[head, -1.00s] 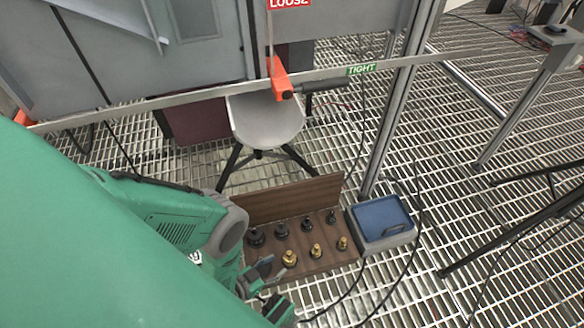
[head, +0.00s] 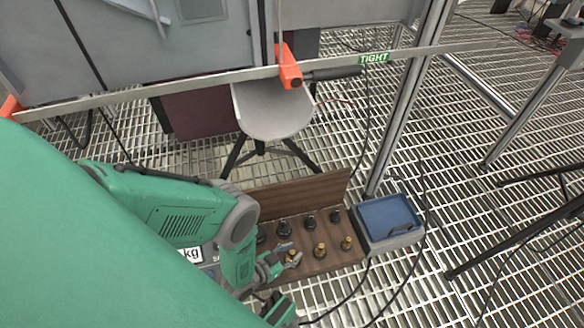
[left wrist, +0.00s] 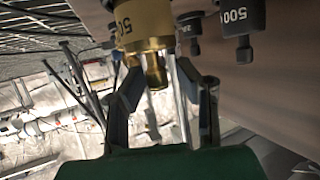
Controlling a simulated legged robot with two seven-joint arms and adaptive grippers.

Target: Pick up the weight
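Dark and brass weights stand in two rows on a wooden board (head: 312,268) with an upright back panel. The dark row includes one weight (head: 284,229); the brass row includes the leftmost one (head: 292,257), partly hidden by my left gripper (head: 281,262). In the left wrist view, a brass weight (left wrist: 143,25) marked with a partly visible "50" has its narrow knob between the fingers of my left gripper (left wrist: 163,78). The fingers are apart, with a gap at the right of the knob. A dark weight marked "500" (left wrist: 238,20) is at the right. My right gripper is not visible.
A blue-topped grey box (head: 388,218) sits right of the board. Metal posts (head: 408,95) rise at the right, and cables cross the grating.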

